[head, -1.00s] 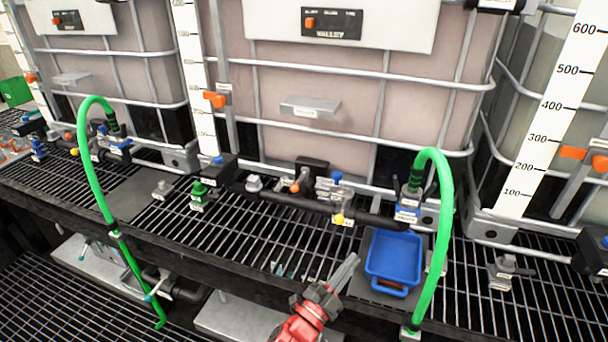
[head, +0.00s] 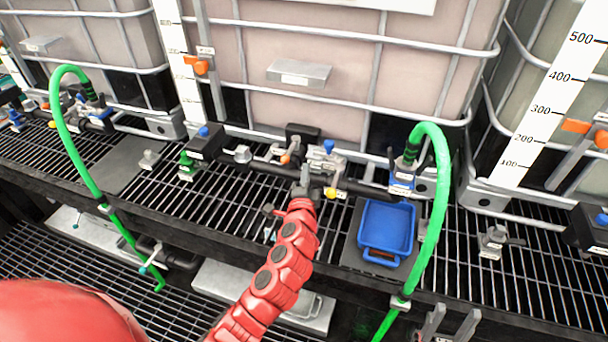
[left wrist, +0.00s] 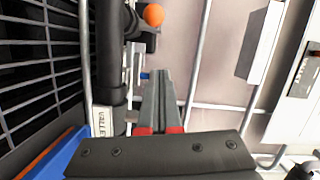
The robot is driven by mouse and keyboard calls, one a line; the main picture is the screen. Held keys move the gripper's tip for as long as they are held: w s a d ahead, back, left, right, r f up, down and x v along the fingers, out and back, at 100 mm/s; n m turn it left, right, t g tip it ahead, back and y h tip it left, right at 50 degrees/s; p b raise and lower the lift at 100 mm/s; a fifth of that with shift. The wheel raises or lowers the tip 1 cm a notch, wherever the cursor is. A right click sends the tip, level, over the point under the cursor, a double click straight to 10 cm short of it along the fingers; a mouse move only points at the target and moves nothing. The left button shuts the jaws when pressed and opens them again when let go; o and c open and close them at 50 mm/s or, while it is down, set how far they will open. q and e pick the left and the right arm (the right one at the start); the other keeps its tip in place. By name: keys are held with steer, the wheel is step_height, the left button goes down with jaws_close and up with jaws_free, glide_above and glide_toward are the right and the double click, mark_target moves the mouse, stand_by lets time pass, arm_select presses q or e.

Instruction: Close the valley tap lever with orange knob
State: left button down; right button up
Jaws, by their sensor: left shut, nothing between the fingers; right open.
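The valley tap lever's orange knob (head: 285,158) sits at the black tap (head: 302,134) below the middle tote. In the left wrist view the orange knob (left wrist: 153,14) is near the top edge, beyond my fingertips and apart from them. My left gripper (head: 304,168) is shut and empty, just right of the knob in the head view; its fingers (left wrist: 168,78) lie together in the wrist view. A "VALLEY" label (left wrist: 103,120) is on the black pipe. My right gripper (head: 450,322) is open and empty at the bottom edge, its two grey fingers apart.
A blue tray (head: 386,228) stands on the grating right of my left arm. A green hose (head: 443,190) arches beside it. A yellow knob (head: 331,193) and a blue-topped valve (head: 328,148) are close to my left gripper. The tote (head: 350,90) stands behind.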

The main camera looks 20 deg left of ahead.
mark_target(291, 149)
arm_select(q)
steer(key=p+x, duration=0.1)
steer(key=x, duration=0.4)
steer(key=shift+w+a, duration=0.1)
steer(key=shift+w, duration=0.3)
steer(key=a, duration=0.1)
steer(key=a+p, duration=0.1)
steer(key=a, duration=0.1)
steer(key=shift+a+f, duration=0.15)
steer(key=shift+f, duration=0.2)
steer(key=shift+a+f, duration=0.1)
steer(key=shift+a, duration=0.2)
steer(key=shift+p, duration=0.3)
